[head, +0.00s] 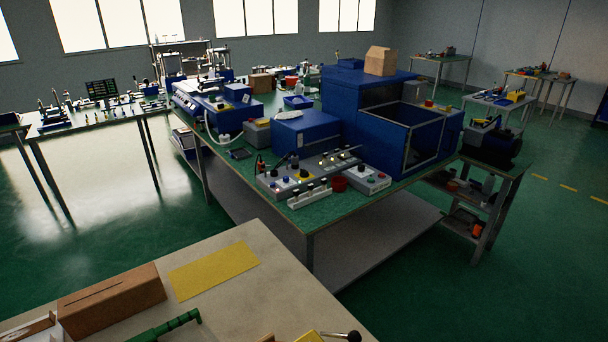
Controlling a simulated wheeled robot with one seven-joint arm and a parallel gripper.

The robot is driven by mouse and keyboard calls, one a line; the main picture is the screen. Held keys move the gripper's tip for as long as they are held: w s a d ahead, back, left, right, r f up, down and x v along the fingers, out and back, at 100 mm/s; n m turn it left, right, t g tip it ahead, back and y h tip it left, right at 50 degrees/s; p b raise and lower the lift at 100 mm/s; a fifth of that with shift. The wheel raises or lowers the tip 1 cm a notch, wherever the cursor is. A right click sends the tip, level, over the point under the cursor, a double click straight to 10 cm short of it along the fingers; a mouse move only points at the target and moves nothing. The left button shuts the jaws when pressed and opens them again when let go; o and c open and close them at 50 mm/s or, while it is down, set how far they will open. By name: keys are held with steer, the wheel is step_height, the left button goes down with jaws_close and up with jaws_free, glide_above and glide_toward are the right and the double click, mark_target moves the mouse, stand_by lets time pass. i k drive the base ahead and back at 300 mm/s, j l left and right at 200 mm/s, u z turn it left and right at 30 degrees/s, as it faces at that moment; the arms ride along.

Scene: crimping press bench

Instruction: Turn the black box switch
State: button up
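On the front corner of the green-topped bench (305,214) stands a grey control box (272,185) with dark knobs and a yellow-plated control (304,174). Beside it on the right is a smaller grey box (378,186) with coloured buttons. A row of white switch-like pieces (309,196) stands along the front edge. I cannot tell which of these, if any, is the black box switch; the parts are too small to read. My gripper is not in view.
A pale table (225,285) fills the lower foreground, with a brown slotted box (112,300), a yellow sheet (214,269) and a green tool (165,328). A large blue press machine (345,125) stands behind the control boxes. Green floor (400,270) is open at right.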

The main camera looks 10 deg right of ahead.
mark_target(304, 174)
steer(key=i+l+z, duration=0.2)
steer(key=l, duration=0.15)
steer(key=l+z, duration=0.25)
steer(key=i+l+z, duration=0.2)
steer(key=l, duration=0.25)
steer(key=i+l, duration=0.3)
steer(key=i+l+u, duration=0.1)
steer(key=i+l, duration=0.15)
steer(key=l, duration=0.15)
steer(key=i+u, duration=0.7)
steer(key=i+l+u, duration=0.15)
steer(key=u, duration=0.2)
steer(key=i+u, duration=0.9)
steer(key=i+l+u, duration=0.45)
steer(key=j, duration=0.1)
